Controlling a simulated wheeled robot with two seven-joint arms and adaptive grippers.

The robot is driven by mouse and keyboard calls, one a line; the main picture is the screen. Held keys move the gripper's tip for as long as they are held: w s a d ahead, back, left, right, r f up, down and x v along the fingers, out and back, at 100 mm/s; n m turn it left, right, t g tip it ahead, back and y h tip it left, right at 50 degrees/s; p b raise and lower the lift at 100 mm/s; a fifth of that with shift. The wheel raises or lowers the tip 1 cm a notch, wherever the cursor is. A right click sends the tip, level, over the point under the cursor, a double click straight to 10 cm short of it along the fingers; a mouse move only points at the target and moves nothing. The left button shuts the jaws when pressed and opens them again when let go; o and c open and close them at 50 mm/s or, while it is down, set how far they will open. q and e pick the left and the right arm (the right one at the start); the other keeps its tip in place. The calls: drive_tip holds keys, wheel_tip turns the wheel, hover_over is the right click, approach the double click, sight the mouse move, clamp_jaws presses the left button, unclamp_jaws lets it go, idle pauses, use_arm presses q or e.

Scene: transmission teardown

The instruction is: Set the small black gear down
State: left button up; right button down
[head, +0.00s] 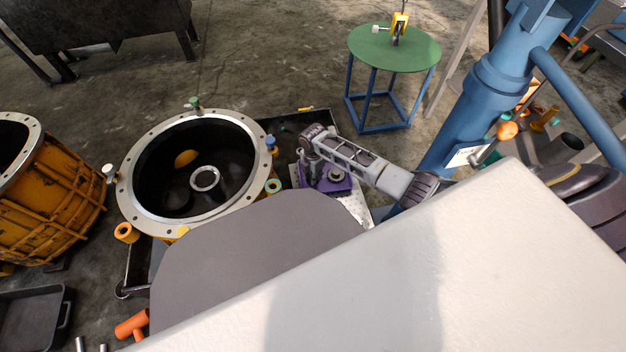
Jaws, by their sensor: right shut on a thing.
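The fixture rests on a pale perforated plate (356,208). I cannot tell whether the gear touches anything. My left gripper is not in view.
The large round housing (140,208) with a bolted metal rim stands left, holding a pale ring (205,179). A yellow rusty drum (62,200) stands farther left. A green round table (400,52) is behind, and a blue column (475,110) stands right.

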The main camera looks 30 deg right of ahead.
wheel_tip(320, 180, down, 2)
drive_tip(key=shift+f+b, duration=0.2)
drive_tip(key=shift+b, duration=0.4)
drive_tip(key=shift+f, duration=0.35)
drive_tip(key=shift+f, duration=0.1)
drive_tip(key=c, duration=1.2)
unclamp_jaws()
